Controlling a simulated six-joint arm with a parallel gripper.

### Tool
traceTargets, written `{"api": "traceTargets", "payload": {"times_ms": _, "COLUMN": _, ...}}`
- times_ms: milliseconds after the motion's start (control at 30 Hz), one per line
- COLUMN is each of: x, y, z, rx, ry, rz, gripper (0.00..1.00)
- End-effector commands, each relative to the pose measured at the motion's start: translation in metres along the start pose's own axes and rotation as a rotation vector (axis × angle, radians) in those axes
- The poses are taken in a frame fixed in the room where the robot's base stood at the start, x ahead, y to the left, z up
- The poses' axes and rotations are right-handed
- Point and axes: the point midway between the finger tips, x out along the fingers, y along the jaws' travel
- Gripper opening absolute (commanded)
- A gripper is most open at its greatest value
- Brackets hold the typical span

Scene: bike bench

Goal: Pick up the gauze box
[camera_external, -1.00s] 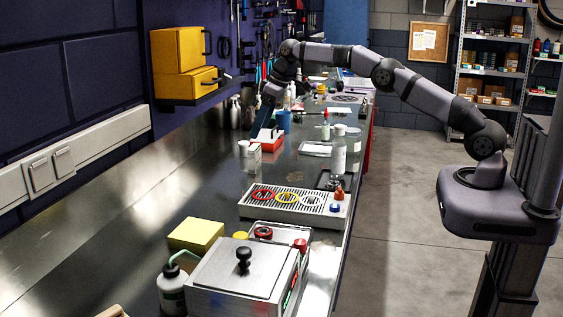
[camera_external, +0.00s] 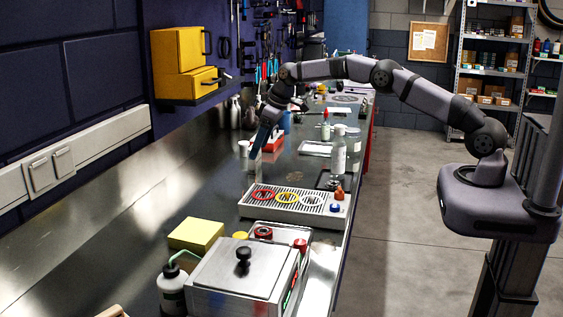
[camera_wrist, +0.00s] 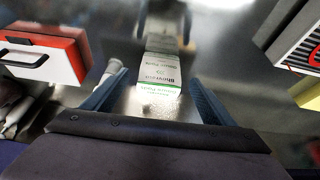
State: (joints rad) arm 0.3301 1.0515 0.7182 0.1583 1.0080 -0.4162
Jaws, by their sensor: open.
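The gauze box is a small white carton with green and dark print (camera_wrist: 158,76). It lies between the two blue fingers of my gripper (camera_wrist: 158,95) in the wrist view, a little beyond their tips. The fingers are spread with a gap on each side of the box, and it is not clear how far they are above it. In the outside view my gripper (camera_external: 256,150) points down over the bench beside a white container and hides most of the box.
A red and white case with a handle (camera_wrist: 45,57) stands left in the wrist view, and right of my gripper outside (camera_external: 274,142). A white container (camera_external: 243,149) is close by. Bottles (camera_external: 339,150) and a slotted tray (camera_external: 290,205) stand on the bench (camera_external: 190,195).

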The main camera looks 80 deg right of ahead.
Motion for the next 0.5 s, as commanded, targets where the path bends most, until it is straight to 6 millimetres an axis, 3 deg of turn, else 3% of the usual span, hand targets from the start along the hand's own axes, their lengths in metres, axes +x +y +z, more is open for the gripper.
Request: {"api": "traceTargets", "payload": {"times_ms": 500, "x": 0.025, "y": 0.000, "z": 0.002, "rx": 0.000, "ry": -0.003, "rz": -0.002, "gripper": 0.78}}
